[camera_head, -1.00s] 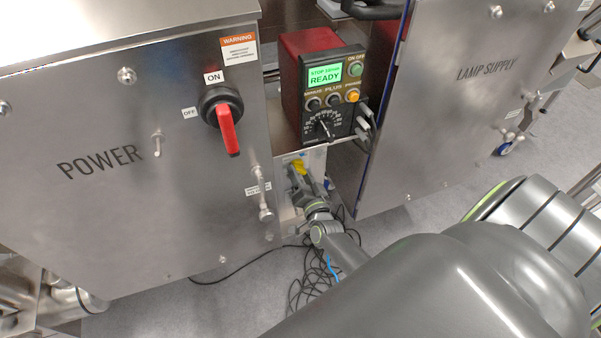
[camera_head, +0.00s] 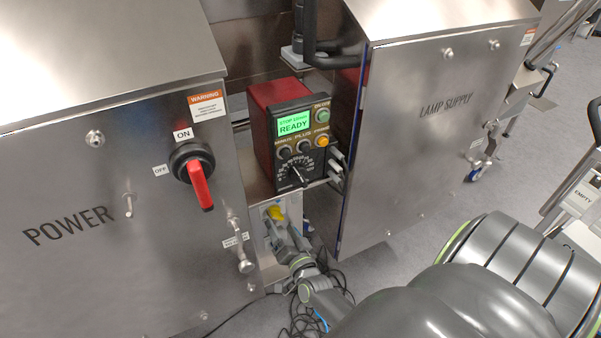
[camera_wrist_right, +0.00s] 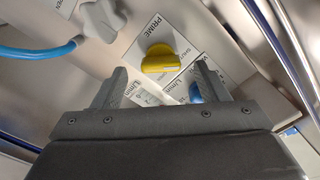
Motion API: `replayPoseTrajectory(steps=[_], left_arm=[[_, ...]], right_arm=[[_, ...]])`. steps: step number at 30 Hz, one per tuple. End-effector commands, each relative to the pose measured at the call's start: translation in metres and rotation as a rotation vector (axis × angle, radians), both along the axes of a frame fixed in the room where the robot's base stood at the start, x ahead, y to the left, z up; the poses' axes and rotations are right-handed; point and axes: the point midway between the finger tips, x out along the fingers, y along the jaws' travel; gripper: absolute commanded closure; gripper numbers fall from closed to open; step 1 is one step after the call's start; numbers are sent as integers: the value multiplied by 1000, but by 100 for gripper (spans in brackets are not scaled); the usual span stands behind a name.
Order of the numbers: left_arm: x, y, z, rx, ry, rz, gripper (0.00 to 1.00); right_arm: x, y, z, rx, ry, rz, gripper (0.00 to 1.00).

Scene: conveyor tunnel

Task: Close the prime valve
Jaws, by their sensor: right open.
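The prime valve has a yellow knob (camera_wrist_right: 160,60) on a metal panel, just beyond my right fingertips in the right wrist view, with a "PRIME" label (camera_wrist_right: 153,27) above it. The yellow knob (camera_head: 275,212) also shows in the head view, low between the two cabinets. My right gripper (camera_wrist_right: 161,82) is open, its two fingers on either side of the knob's lower edge with gaps at both sides. In the head view the right gripper (camera_head: 285,236) reaches into the gap below the control box. My left gripper is not in view.
A blue knob (camera_wrist_right: 195,92) sits near the right finger, and a blue hose (camera_wrist_right: 40,52) with a grey handle (camera_wrist_right: 100,20) lies at upper left. The POWER cabinet (camera_head: 90,170) and LAMP SUPPLY cabinet (camera_head: 420,150) flank the narrow gap. A control box (camera_head: 265,110) stands above.

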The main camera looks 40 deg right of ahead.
Motion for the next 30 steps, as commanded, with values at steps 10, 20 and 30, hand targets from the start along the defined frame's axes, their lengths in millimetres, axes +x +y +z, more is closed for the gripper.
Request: replayPoseTrajectory(steps=[10,20,30], left_arm=[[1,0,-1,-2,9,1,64],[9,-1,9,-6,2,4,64],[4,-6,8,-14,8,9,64]], right_arm=[[-77,18,-2,1,3,-2,33],[-130,31,-1,0,2,-1,33],[-139,34,0,-1,1,1,33]])
